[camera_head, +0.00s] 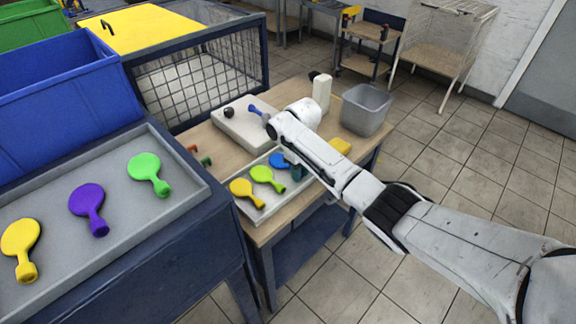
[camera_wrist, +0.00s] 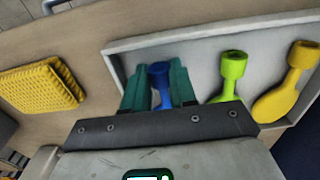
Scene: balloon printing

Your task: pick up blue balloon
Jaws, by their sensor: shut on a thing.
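The blue balloon (camera_head: 278,160) lies at the right end of the small white tray (camera_head: 261,213) on the wooden table. In the wrist view the blue balloon (camera_wrist: 160,82) is between the two green fingers of my gripper (camera_wrist: 160,90), which is shut on its neck. Part of the balloon is hidden by the gripper body. In the head view my gripper (camera_head: 296,172) is at the tray, partly hidden by my arm. A green balloon (camera_head: 267,178) and a yellow balloon (camera_head: 246,192) lie beside it in the tray.
A yellow sponge-like block (camera_head: 341,146) and a grey bin (camera_head: 366,108) stand to the right. A white device (camera_head: 240,122) with a blue item on it is behind.

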